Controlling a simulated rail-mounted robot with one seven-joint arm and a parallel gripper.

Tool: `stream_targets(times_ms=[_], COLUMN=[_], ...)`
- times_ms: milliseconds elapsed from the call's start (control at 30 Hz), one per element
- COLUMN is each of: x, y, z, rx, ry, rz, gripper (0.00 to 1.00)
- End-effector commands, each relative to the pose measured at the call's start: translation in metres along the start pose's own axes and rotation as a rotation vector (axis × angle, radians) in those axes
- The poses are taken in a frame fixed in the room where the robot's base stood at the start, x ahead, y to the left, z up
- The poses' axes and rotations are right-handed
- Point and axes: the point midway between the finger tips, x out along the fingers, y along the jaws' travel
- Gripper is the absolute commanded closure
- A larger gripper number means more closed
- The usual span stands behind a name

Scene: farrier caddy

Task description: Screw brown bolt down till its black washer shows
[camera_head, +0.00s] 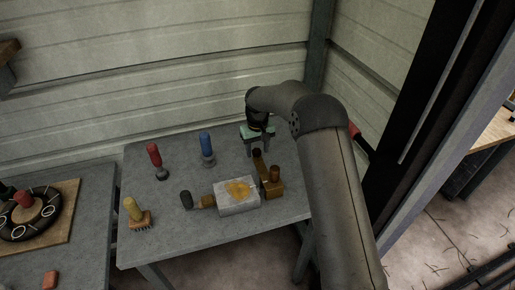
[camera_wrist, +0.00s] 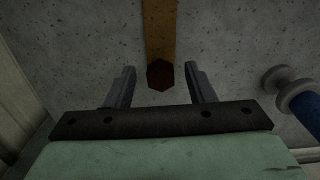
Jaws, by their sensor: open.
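The brown bolt (camera_wrist: 160,75) shows its dark hexagonal head in the wrist view, at the near end of an orange-brown bar (camera_wrist: 160,28). My gripper (camera_wrist: 159,70) is open, with one finger on each side of the head and a visible gap to both. In the head view my gripper (camera_head: 257,144) points down at the table's back right, over the far end of the brown block (camera_head: 270,189). A brown upright piece (camera_head: 257,158) stands just below it there. I see no black washer; the head hides what lies under it.
A second brown upright piece (camera_head: 275,173) stands on the block. A pale box with a yellow patch (camera_head: 238,207) sits beside it. The blue tool is right in the wrist view (camera_wrist: 303,105).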

Motion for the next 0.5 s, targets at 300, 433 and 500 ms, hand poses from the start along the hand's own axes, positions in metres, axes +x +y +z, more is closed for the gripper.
stream_targets(times_ms=[300,433,500], x=[0.0074,0.0072,0.0071], y=[0.0,0.0,0.0], z=[0.0003,0.0002,0.0002], rx=[0.0,0.0,0.0], ry=[-0.001,-0.001,0.0], rz=[0.0,0.0,0.0], gripper=[0.51,0.68,0.87])
